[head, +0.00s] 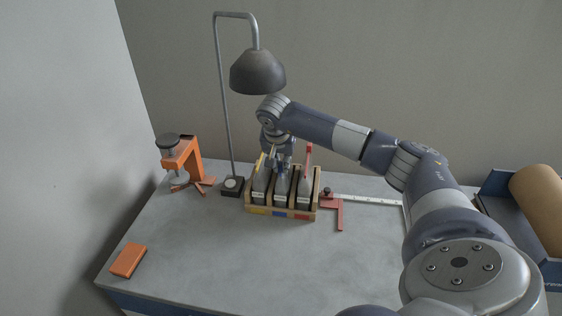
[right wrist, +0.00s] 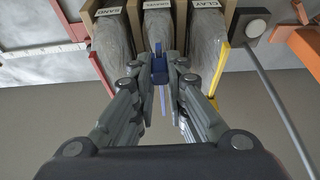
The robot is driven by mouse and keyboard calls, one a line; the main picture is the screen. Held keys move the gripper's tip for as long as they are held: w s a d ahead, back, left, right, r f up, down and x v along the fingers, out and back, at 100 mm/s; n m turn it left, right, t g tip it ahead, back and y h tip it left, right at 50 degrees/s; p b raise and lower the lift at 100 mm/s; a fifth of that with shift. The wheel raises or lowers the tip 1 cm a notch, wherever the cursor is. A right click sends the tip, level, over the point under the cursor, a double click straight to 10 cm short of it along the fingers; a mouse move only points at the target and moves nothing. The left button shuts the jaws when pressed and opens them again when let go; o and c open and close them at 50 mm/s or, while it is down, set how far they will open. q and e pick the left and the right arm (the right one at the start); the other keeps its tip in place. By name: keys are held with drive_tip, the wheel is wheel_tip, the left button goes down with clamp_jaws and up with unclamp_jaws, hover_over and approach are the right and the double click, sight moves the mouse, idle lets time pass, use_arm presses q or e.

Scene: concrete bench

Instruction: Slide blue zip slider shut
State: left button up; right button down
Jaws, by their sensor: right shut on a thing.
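A wooden rack (head: 252,209) on the bench holds three grey bags side by side. Coloured marks on its front are yellow, blue and red. The middle bag (right wrist: 158,28) lies between the one labelled sand (right wrist: 112,36) and the one labelled clay (right wrist: 207,36). The blue zip slider (right wrist: 161,72) is at the top of the middle bag. My right gripper (head: 277,157) is over the middle of the rack, shut on the blue slider, with a finger on each side in the right wrist view (right wrist: 160,82). The gripper partly hides the bag tops in the head view. My left gripper is not in view.
A lamp (head: 257,72) hangs above and behind the rack, its base (head: 232,186) close to the left. An orange clamp stand (head: 190,160) is at the back left. A red-and-silver square (head: 338,210) lies to the right. The front bench is clear except an orange block (head: 128,260).

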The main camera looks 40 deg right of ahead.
drive_tip(key=c, duration=1.8)
unclamp_jaws()
drive_tip(key=shift+o, duration=1.1)
drive_tip(key=shift+s, duration=0.1)
drive_tip(key=shift+r, duration=0.15)
drive_tip(key=shift+a+r, duration=0.2)
drive_tip(key=shift+r, duration=0.15)
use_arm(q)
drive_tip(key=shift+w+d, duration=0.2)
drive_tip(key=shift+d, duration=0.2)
use_arm(e)
drive_tip(key=s+a+r, duration=0.3)
drive_tip(key=s+a, duration=0.5)
drive_tip(key=a, duration=0.2)
drive_tip(key=shift+s+a+r, duration=0.3)
drive_tip(key=shift+s+r, duration=0.05)
